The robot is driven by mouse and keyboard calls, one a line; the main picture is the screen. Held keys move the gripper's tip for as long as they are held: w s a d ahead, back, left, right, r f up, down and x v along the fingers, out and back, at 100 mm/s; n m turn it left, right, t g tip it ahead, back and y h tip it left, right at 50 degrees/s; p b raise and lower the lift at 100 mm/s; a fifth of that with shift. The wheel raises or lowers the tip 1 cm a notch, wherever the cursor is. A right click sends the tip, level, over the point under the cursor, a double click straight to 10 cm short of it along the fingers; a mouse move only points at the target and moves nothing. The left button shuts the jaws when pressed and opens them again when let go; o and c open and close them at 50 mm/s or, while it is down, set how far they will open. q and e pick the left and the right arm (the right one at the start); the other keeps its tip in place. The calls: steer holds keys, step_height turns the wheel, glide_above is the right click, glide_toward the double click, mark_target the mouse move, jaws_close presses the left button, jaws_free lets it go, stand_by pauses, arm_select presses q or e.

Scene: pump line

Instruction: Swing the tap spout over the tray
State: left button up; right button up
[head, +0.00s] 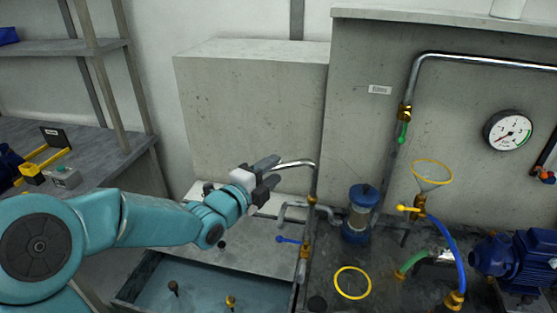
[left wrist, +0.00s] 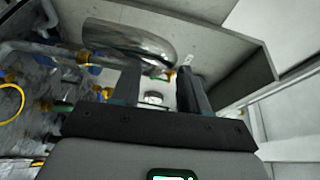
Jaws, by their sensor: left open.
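The chrome tap spout (head: 296,163) curves left from the top of an upright pipe, in front of the pale wall block. My left gripper (head: 275,170) is open at the spout's free end, with its fingers pointing right; the head view does not show clearly whether they touch it. In the left wrist view the shiny spout (left wrist: 135,38) is large, above and beyond the left finger, and the gripper (left wrist: 157,82) holds nothing visible. The blue-grey tray (head: 200,290) lies low, below my left forearm, partly cut off. My right gripper is out of view.
A blue-handled valve (head: 288,240) sits below the spout. A shelf bench (head: 95,160) is at left.

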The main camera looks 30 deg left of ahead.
mark_target(275, 170)
arm_select(q)
steer(key=w, duration=0.2)
steer(key=shift+w+d+f, duration=0.1)
steer(key=shift+w, duration=0.2)
steer(key=shift+w+d, duration=0.1)
steer(key=shift+w, duration=0.05)
jaws_close()
